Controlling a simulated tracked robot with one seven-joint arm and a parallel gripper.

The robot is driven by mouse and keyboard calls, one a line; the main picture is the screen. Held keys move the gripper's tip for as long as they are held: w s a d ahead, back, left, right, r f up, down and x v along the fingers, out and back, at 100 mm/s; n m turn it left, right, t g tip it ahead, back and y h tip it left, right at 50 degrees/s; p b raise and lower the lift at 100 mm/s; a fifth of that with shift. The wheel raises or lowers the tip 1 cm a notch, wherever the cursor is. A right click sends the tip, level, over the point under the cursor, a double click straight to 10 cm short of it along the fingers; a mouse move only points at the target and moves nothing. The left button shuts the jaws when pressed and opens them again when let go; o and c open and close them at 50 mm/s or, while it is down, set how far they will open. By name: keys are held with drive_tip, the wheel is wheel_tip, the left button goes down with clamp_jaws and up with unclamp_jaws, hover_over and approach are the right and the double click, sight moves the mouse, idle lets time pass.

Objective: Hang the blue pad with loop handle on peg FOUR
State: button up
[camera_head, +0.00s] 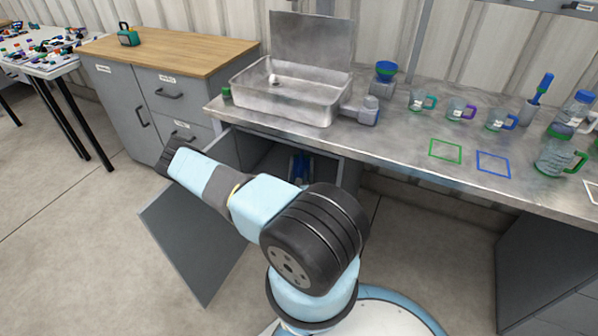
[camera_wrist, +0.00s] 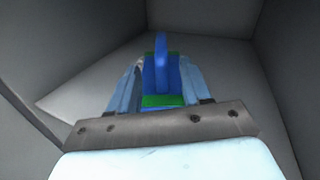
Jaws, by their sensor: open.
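A blue pad with an upright blue loop handle (camera_wrist: 161,72) and a green band at its near end shows in the middle of the wrist view. My gripper (camera_wrist: 157,80) is open, with one pale blue finger on each side of the pad. I cannot tell whether either finger touches it. In the head view, small blue shapes (camera_head: 300,166) show inside the open cabinet (camera_head: 268,152) under the sink, too small to tell pad from gripper. I see no peg marked FOUR in either view.
The grey cabinet door (camera_head: 197,240) hangs open toward the floor, near my arm. Grey walls close in around the gripper in the wrist view. Above are a steel sink (camera_head: 290,92) and a counter (camera_head: 400,145) with several mugs and marked squares. Open floor lies at left.

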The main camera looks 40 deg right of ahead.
drive_tip(key=v, duration=0.6)
drive_tip(key=shift+s+a, duration=0.2)
idle(0.4)
